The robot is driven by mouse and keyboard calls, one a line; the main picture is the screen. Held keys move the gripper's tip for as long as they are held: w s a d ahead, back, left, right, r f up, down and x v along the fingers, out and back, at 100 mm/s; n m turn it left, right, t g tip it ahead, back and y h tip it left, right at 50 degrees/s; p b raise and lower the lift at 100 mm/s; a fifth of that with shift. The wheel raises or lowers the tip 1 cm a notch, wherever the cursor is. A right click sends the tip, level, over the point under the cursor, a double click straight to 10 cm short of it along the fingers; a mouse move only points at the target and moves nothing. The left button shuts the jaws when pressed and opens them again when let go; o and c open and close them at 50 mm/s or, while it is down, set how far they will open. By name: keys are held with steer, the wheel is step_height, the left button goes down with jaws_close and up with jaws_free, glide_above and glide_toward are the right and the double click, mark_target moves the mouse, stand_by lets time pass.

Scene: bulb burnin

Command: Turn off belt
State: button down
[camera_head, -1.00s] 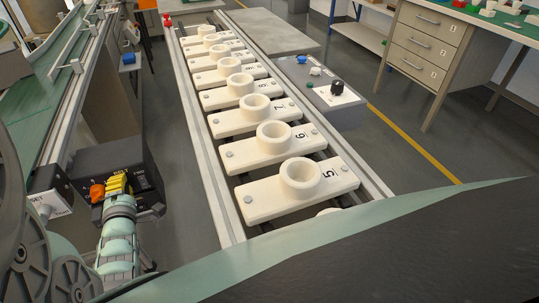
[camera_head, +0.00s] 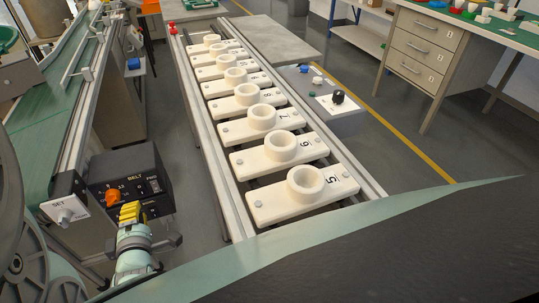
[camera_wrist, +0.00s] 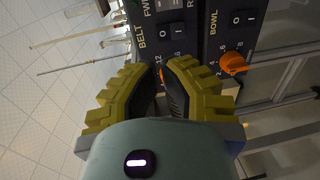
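The dark control box (camera_head: 122,172) marked BELT is at the lower left of the head view, with an orange knob (camera_head: 113,194) on its face. My gripper (camera_head: 131,210) is in front of the box's lower part, right of and below that knob. The wrist view shows the panel sideways: the BELT section (camera_wrist: 143,38) on the left, with a black O/I rocker switch (camera_wrist: 163,33). The BOWL section has another rocker switch (camera_wrist: 243,18) and an orange knob (camera_wrist: 233,62). My yellow-green fingers (camera_wrist: 157,68) are apart, with a dark gap between them. They hide part of the BELT section.
A white SET box (camera_head: 66,209) with a knob stands left of the control box. The green conveyor (camera_head: 42,135) runs behind it. A rack of numbered white sockets (camera_head: 292,195) stands to the right. A grey box with knobs (camera_head: 335,105) is beyond the rack.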

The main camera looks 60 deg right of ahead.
steer(key=shift+v, duration=2.75)
steer(key=shift+a+f, duration=0.1)
